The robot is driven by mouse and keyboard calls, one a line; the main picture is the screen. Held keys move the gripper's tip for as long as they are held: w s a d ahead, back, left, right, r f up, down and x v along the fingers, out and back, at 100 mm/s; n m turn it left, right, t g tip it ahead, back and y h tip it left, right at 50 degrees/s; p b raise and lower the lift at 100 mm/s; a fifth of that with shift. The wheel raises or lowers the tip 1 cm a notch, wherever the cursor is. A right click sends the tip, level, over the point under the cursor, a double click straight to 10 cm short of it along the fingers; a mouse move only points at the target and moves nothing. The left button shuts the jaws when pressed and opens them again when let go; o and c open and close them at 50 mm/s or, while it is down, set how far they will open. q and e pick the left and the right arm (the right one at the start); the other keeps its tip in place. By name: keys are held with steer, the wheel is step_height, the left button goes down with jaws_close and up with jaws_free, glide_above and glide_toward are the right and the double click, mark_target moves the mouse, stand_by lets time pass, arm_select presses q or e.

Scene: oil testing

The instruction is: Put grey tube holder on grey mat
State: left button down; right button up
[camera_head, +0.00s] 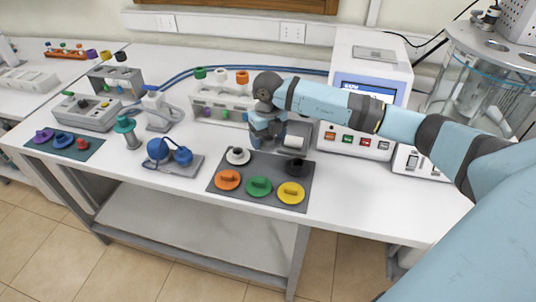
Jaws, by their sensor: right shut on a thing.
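My right gripper (268,138) is low over the back edge of the dark grey mat (242,184). It is shut on a grey piece with a pale round end (294,142), which looks like the grey tube holder; my wrist and fingers hide part of it. I cannot tell whether this piece touches the table or mat. On the mat lie a white cap (238,156), a black cap (292,191), an orange cap (228,180), a green cap (259,187) and a yellow cap (291,193). My left gripper is out of view.
A pale rack (218,97) with coloured caps stands behind my gripper, and a white instrument (362,85) to the right. A blue device (160,150) on a grey plate and a teal-topped stand (125,126) are left of the mat. The front right table is clear.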

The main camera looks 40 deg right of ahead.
mark_target(268, 164)
step_height(268, 164, down, 7)
steer(key=shift+f+p, duration=0.15)
steer(key=shift+p, duration=0.2)
steer(key=shift+f, duration=0.2)
steer(key=o, duration=0.9)
steer(key=shift+f, duration=0.1)
